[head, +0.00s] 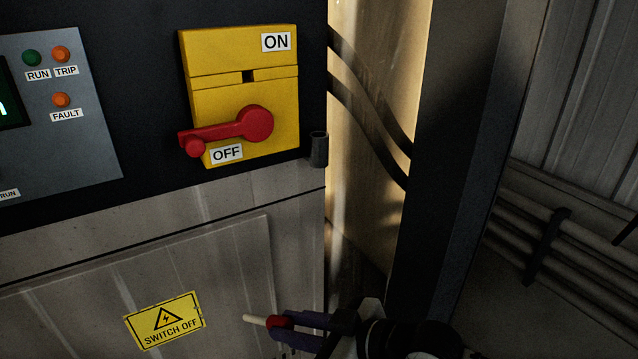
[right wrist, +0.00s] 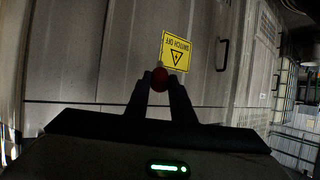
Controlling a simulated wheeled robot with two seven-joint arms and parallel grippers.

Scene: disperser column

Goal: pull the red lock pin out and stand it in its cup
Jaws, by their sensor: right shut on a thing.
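My right gripper (head: 290,330) is at the bottom of the head view, below and left of the cup, in front of the lower cabinet door. It is shut on the red lock pin, whose red head (head: 277,322) is between the fingers. The pin's pale shaft (head: 254,319) points left, roughly level. The right wrist view shows the red head (right wrist: 160,78) between the fingertips of the right gripper (right wrist: 160,84). The dark cup (head: 318,150) is fixed at the cabinet's right edge; no pin shows in it. My left gripper is not in view.
The yellow switch plate (head: 213,50) has an empty dark slot, and its red handle (head: 226,131) lies toward OFF. A lamp panel (head: 75,135) is at the left. A dark post (head: 445,150) stands right of the cup. A yellow warning label (head: 164,320) is on the door.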

